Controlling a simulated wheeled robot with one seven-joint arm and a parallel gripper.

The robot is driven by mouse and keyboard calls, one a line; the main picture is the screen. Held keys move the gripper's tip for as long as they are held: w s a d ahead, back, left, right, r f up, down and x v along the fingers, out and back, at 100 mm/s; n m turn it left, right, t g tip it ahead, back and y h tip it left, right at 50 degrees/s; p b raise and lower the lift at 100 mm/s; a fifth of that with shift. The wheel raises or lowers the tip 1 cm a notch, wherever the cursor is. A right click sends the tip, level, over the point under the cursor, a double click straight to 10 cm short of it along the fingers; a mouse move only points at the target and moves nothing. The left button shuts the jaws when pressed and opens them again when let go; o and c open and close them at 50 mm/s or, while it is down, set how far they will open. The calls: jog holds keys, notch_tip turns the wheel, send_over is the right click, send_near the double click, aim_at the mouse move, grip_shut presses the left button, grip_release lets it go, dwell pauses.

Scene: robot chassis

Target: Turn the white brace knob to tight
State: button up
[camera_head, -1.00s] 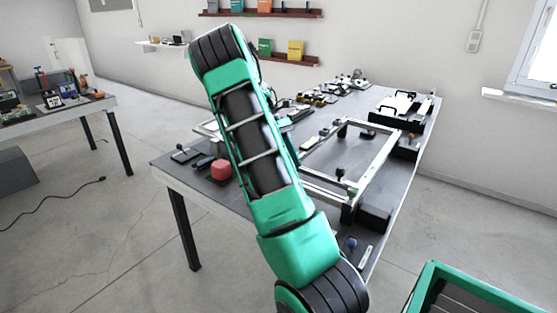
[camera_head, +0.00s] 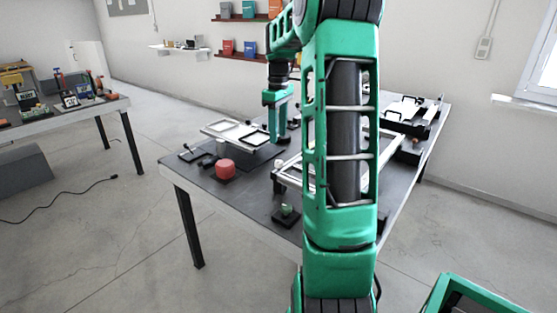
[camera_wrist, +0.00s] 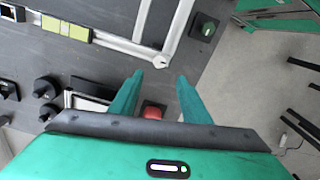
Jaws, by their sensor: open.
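A pale metal frame (camera_wrist: 115,44) lies on the dark table, and a small white knob (camera_wrist: 161,61) shows at its near corner in the wrist view. My gripper (camera_wrist: 160,79) is open and empty. Its two green fingers point toward that corner, and the knob appears between and just past the fingertips. I cannot tell the height gap or read the knob's setting. In the head view my gripper (camera_head: 277,138) points down over the table beside the frame (camera_head: 290,172), which my arm partly hides.
Another table (camera_head: 60,110) stands at left.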

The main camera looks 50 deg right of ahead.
aim_at(279, 161)
notch_tip(279, 161, down, 10)
jog(key=shift+d+f, duration=0.1)
jog(key=shift+f, duration=0.15)
jog(key=shift+c, duration=0.6)
jog(key=c, duration=0.9)
